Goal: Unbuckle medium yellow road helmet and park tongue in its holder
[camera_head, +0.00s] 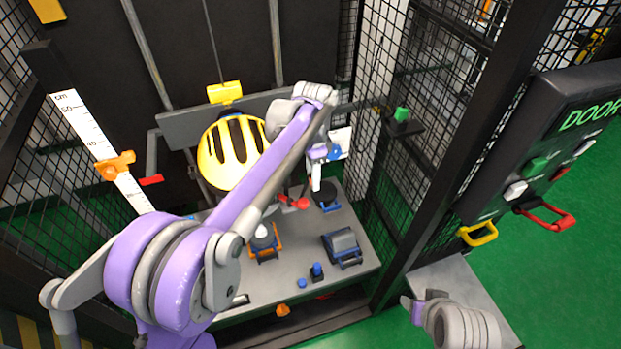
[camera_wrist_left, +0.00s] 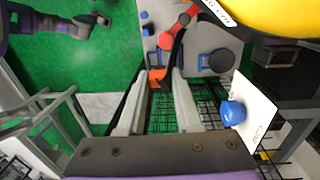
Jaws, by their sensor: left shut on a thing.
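The yellow helmet with black stripes (camera_head: 232,152) hangs at the back of the tower; its yellow edge (camera_wrist_left: 265,15) fills the top right of the left wrist view. My left gripper (camera_head: 316,185) is to the right of the helmet, above the grey table. In the left wrist view, my left gripper (camera_wrist_left: 163,75) has a small orange piece (camera_wrist_left: 157,76) between its fingertips; it looks like the buckle tongue. A dark strip shows beside one finger. I cannot make out the buckle or tongue holder clearly. My right gripper (camera_head: 418,306) is low at the right, away from the helmet, its jaws unclear.
A white card (camera_wrist_left: 255,115) with a blue knob (camera_wrist_left: 232,113) is close beside my left gripper. The grey table (camera_head: 300,268) carries blue, red and orange fixtures. Mesh walls and a dark post (camera_head: 470,150) bound the right side. A door panel (camera_head: 550,150) stands further right.

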